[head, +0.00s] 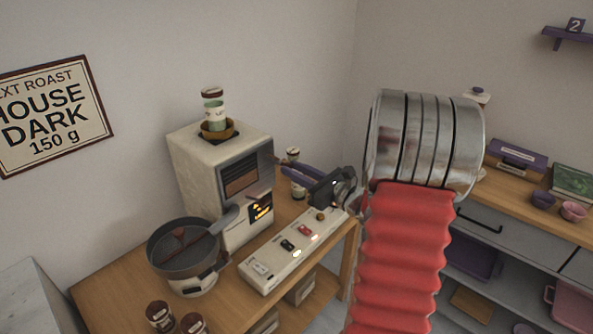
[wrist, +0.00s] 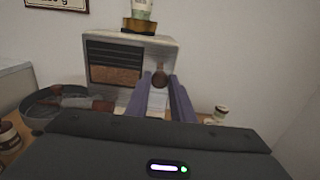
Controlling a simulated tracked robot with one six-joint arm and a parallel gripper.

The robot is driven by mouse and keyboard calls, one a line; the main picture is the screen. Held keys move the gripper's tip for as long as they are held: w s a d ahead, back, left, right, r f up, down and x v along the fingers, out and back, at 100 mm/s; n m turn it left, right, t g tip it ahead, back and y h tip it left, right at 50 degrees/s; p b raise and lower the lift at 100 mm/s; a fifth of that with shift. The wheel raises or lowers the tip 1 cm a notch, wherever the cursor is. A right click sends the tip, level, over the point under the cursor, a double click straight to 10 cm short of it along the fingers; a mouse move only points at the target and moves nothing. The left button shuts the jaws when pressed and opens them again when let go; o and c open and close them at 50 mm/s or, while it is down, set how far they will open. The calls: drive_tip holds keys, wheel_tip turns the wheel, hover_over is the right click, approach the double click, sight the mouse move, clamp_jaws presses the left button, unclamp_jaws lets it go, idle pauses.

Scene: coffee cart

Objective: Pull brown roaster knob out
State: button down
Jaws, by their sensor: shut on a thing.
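The roaster (head: 187,160) is a cream box with a dark window, standing at the back of the wooden cart; it also shows in the wrist view (wrist: 165,50). The brown roaster knob (wrist: 160,76) is a round piece on the roaster's front, right of the window. My gripper (wrist: 159,84) has purple fingers on either side of the knob, shut on it. In the head view my gripper (head: 282,170) reaches to the roaster's right side, and the knob is hidden there.
A dark round pan (head: 165,262) stands in front of the roaster. A switch panel (head: 270,270) lies to its right, below my gripper. Brown jars (head: 160,316) stand at the cart's front. A counter with drawers is at the right.

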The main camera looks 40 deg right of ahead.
drive_tip(key=shift+s+f, duration=0.1)
drive_tip(key=shift+s, duration=0.1)
drive_tip(key=c, duration=1.5)
unclamp_jaws()
drive_tip(key=shift+c, duration=0.2)
drive_tip(key=s+d, duration=0.2)
drive_tip(key=s, duration=1.1)
drive_tip(key=shift+s+d, duration=0.3)
